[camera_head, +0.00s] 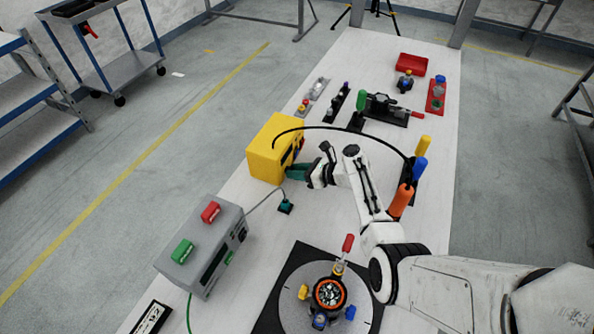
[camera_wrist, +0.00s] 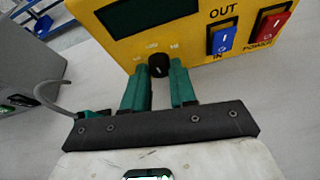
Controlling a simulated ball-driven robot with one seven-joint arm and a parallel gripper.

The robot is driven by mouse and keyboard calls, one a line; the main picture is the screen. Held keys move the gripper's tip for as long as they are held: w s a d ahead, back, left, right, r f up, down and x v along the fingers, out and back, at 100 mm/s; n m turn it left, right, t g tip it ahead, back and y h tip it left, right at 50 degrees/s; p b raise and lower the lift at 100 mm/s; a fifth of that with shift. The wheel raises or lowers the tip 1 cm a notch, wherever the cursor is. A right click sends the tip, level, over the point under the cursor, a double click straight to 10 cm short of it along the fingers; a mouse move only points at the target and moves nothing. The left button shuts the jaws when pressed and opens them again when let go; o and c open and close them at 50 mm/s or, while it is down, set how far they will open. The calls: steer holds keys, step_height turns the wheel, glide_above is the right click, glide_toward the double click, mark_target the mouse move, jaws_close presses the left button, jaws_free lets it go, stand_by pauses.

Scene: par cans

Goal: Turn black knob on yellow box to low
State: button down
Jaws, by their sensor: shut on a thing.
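The yellow box (camera_head: 268,148) stands on the white table in the head view. In the wrist view, its front face (camera_wrist: 120,50) bears a dark display with a black knob (camera_wrist: 158,63) below it. Small labels surround the knob; they are too small to read surely. A pale mark shows on the knob, but its exact pointing is unclear. My gripper (camera_wrist: 159,72) has its two teal fingertips on either side of the knob and is shut on it. In the head view, my gripper (camera_head: 294,172) is at the box's front face and the knob is hidden.
A blue IN/OUT rocker (camera_wrist: 222,39) and a red POWER rocker (camera_wrist: 270,27) sit right of the knob. A grey box (camera_head: 205,250) with red and green buttons stands nearby, with a cable to a small teal piece (camera_head: 285,206). Upright colored handles (camera_head: 402,198) stand beside my arm.

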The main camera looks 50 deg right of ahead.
steer(key=shift+a+n+t+h, duration=0.15)
steer(key=shift+n+t+h, duration=0.15)
steer(key=shift+n+h, duration=0.5)
steer(key=shift+a+f+n+t+h+b, duration=0.15)
steer(key=shift+n+t+h+b, duration=0.35)
steer(key=shift+n, duration=0.7)
steer(key=n+b, duration=0.1)
steer(key=n+h+b, duration=0.1)
steer(key=b, duration=0.1)
steer(key=shift+s+f+n+t+b, duration=0.1)
steer(key=shift+f+n+t+b, duration=0.1)
steer(key=shift+n+t+b, duration=0.15)
steer(key=shift+r+n+t+h+b, duration=0.1)
steer(key=shift+n+t+h+b, duration=0.25)
steer(key=shift+n+b, duration=0.3)
steer(key=c, duration=0.9)
jaws_free()
steer(key=shift+s, duration=0.1)
steer(key=s, duration=0.3)
steer(key=s+r, duration=0.1)
steer(key=s, duration=0.3)
steer(key=s+r, duration=0.1)
steer(key=s, duration=0.2)
steer(key=shift+s+r, duration=0.15)
steer(key=shift+s, duration=0.1)
